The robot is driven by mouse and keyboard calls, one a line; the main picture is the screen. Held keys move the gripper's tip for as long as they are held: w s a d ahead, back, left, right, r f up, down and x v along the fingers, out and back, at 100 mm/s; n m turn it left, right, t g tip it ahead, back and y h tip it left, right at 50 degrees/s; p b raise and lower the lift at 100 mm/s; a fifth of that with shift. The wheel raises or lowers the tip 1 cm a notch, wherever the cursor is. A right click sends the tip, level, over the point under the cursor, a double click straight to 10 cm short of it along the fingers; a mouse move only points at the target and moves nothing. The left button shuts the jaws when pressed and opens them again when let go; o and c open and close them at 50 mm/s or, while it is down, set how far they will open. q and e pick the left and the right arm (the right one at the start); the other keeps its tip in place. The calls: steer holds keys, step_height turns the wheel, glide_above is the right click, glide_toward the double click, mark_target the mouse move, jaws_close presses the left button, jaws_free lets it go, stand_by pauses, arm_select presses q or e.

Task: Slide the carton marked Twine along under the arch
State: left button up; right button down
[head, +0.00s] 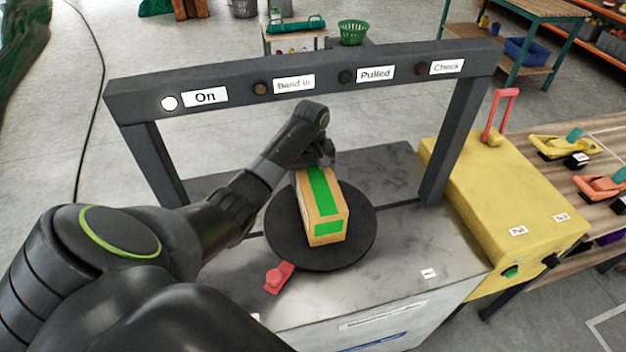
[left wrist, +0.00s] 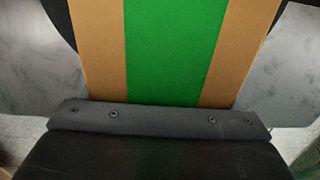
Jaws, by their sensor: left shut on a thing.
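A tan carton (head: 334,222) with a green stripe along its top and a green patch on its near end lies on a round black disc (head: 290,248). No word on it can be read. The dark grey arch (head: 225,81) spans the bench, and the carton lies between its two legs, around the line of their feet. My left gripper (head: 325,162) is at the carton's far end, shut on it; the fingers are mostly hidden. The carton's striped face (left wrist: 172,50) fills the middle of the left wrist view. My right gripper is not in view.
A white lamp (head: 169,103) glows beside the On label; the other arch lamps look dark. A red lever (head: 279,277) sits at the disc's near left. A yellow box (head: 505,205) with a red handle stands right of the arch. The bench top right of the disc is clear.

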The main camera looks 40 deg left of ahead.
arm_select(q)
steer(key=shift+w+a+b, duration=0.5)
steer(key=shift+w+a, duration=0.65)
steer(key=shift+a, duration=0.05)
steer(key=o, duration=1.3)
steer(key=shift+r, duration=0.15)
step_height(320, 180, up, 6)
steer(key=shift+f+b, duration=0.2)
steer(key=shift+b, duration=0.3)
step_height(320, 180, up, 5)
steer(key=shift+f+p, duration=0.2)
steer(key=shift+p, duration=0.55)
steer(key=shift+s+r+p, duration=0.1)
steer(key=shift+r+p, duration=0.75)
steer(key=shift+p, duration=0.1)
